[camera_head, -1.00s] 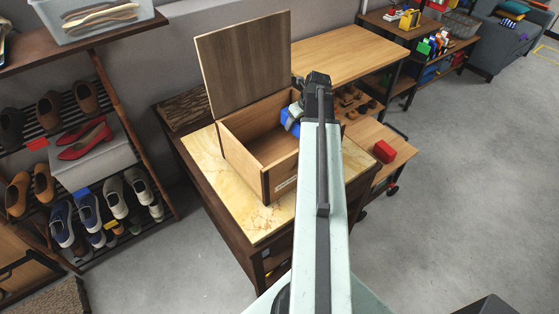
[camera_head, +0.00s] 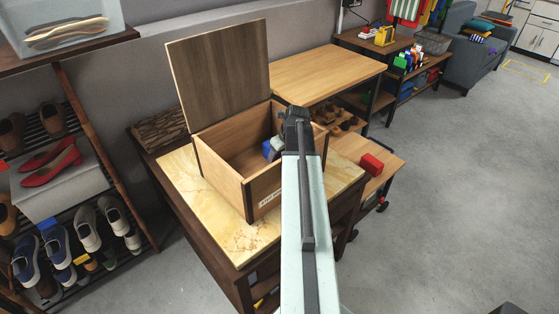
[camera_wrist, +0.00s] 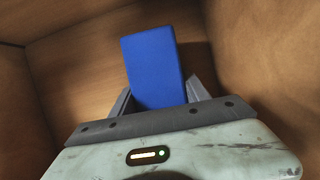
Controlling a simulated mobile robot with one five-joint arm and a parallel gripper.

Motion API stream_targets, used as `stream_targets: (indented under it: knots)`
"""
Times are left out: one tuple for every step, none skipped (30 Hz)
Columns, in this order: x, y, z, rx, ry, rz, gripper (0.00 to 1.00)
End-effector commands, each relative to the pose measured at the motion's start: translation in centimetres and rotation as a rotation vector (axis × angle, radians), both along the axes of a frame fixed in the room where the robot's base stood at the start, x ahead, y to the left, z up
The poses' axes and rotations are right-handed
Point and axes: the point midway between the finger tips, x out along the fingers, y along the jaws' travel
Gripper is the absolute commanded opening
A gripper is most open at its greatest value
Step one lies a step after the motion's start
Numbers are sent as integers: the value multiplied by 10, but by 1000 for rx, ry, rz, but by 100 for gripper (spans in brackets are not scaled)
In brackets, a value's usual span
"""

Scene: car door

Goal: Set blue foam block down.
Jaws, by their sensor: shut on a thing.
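The blue foam block (camera_wrist: 154,68) stands out between the two fingers of my gripper (camera_wrist: 160,92) in the wrist view, with wooden box walls around it. My gripper is shut on it. In the head view the blue block (camera_head: 271,150) shows inside the open wooden box (camera_head: 222,178), toward its right end, partly hidden by my gripper (camera_head: 282,140). Whether the block touches the box floor cannot be told. The box lid (camera_head: 218,72) stands open at the back.
The box sits on a marble-topped table (camera_head: 228,232). A red block (camera_head: 371,164) lies on a low wooden shelf to the right. A shoe rack (camera_head: 50,150) stands at the left. The grey floor at right is clear.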

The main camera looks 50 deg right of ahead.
Motion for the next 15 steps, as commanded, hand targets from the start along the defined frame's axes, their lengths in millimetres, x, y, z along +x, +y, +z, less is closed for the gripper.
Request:
stream_targets:
  knots:
    - [0,0,2,0,0,0,8]
    - [0,0,2,0,0,0,8]
    - [0,0,2,0,0,0,8]
    - [0,0,2,0,0,0,8]
    - [0,0,2,0,0,0,8]
    - [0,0,0,0,0,-1,8]
    - [0,0,-1,0,0,-1,8]
    - [0,0,-2,0,0,-1,8]
    - [0,0,-1,0,0,-1,60]
    - [0,0,-1,0,0,-1,68]
    - [0,-1,-1,0,0,-1,76]
    - [0,-1,-1,0,0,-1,76]
    - [0,-1,-1,0,0,-1,76]
    - [-1,-1,-1,0,0,-1,76]
    - [-1,-1,-1,0,0,-1,76]
